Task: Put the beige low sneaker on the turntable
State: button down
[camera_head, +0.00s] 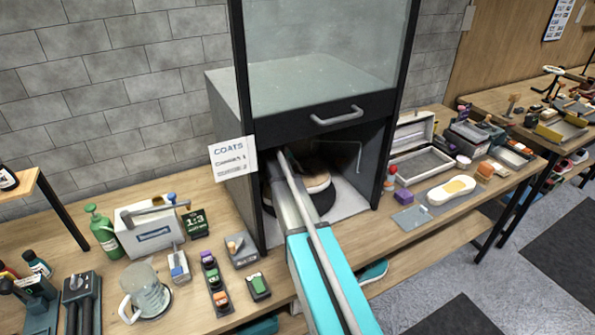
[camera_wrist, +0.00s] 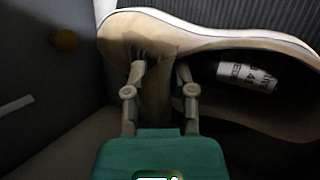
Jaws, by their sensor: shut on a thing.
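The beige low sneaker (camera_wrist: 275,40) fills the upper part of the wrist view, with a pale sole edge and a white printed label (camera_wrist: 247,76) inside its dark opening. My gripper (camera_wrist: 158,55) is shut on the sneaker's beige upper. In the head view the sneaker (camera_head: 318,181) is inside the open lower bay of the booth, partly hidden by my arm. The dark round turntable (camera_head: 322,206) is beneath it on the bay floor. Whether the sole touches the turntable cannot be told. My gripper's fingertips are hidden in the head view.
A COATS sign (camera_head: 232,158) hangs at the left post.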

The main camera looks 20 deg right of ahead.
jog(key=shift+a+f+b, duration=0.15)
jog(key=shift+f+b, duration=0.3)
dwell(0.5)
jog(key=c, duration=0.8)
grip_release()
jog(key=o, duration=0.4)
jog(key=shift+w+f, duration=0.15)
jog(key=shift+f, duration=0.05)
jog(key=shift+o, duration=0.2)
jog(key=shift+r, duration=0.1)
